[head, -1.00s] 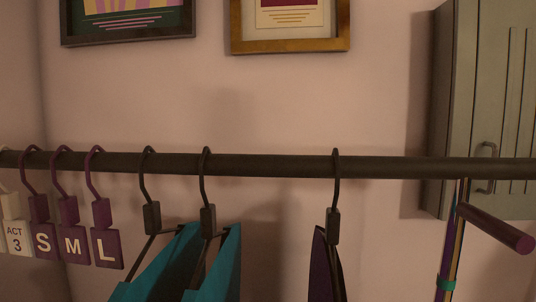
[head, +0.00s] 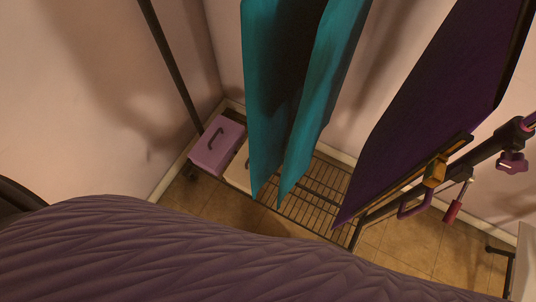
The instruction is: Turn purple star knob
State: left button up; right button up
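A purple lobed knob (head: 513,162), star-like in outline, shows near the right edge of the head view. It hangs below a dark clamp collar on a dark bar. Neither of my grippers is in view, so nothing is seen touching the knob.
An orange clamp (head: 435,172) and a red-handled part (head: 453,210) sit on the bar left of the knob. Purple cloth (head: 430,110) and teal cloth (head: 268,90) hang nearby. A wire shelf (head: 318,205) and purple box (head: 217,147) are low down. A quilted purple surface (head: 150,250) fills the lower left.

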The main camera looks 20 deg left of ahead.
aim_at(511, 162)
jog(key=k+z, duration=0.1)
jog(key=z, duration=1.35)
